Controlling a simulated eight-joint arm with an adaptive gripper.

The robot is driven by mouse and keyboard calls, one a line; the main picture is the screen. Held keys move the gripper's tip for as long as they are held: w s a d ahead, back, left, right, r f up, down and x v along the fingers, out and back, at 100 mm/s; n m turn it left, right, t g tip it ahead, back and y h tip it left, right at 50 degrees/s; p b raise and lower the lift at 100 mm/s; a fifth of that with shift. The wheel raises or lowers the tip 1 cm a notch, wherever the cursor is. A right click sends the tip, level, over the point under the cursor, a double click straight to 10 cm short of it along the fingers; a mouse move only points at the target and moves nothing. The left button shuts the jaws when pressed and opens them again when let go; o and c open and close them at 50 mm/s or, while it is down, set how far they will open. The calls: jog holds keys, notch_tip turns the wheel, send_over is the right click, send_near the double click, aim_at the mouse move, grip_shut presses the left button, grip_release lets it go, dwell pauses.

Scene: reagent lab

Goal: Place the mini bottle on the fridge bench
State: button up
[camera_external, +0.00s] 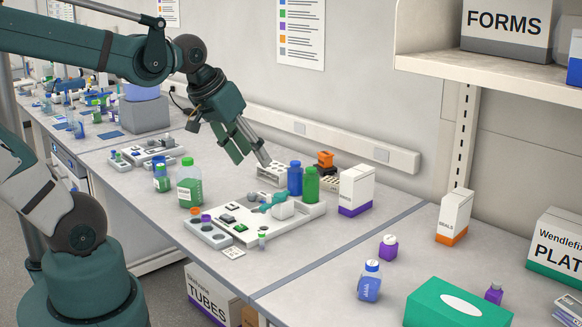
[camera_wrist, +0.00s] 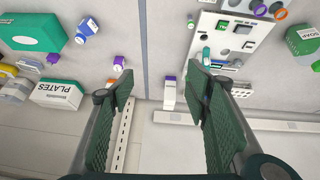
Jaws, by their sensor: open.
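No label that I can read marks one thing as the mini bottle. Small bottles in the external view are a blue one with a white cap (camera_external: 369,282), a purple one (camera_external: 388,247), another purple one (camera_external: 494,293) and a small green-capped vial (camera_external: 262,238) beside the grey tray. The wrist view also shows the blue bottle (camera_wrist: 87,29) and a purple bottle (camera_wrist: 118,63). My gripper (camera_external: 247,150) is open and empty, raised above the back of the bench; its spread fingers also show in the wrist view (camera_wrist: 160,88). I cannot tell which surface is the fridge bench.
A white and purple box (camera_external: 356,190), blue (camera_external: 295,178) and green (camera_external: 312,184) bottles, and a light tray (camera_external: 300,218) crowd the middle bench. A green tissue box (camera_external: 440,312) and an orange-based box (camera_external: 453,220) stand right. A shelf (camera_external: 430,66) overhangs the right.

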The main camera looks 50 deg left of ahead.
jog(key=shift+m+t, duration=0.3)
jog(key=shift+t, duration=0.2)
jog(key=shift+s+a, duration=1.5)
jog(key=shift+s, duration=0.1)
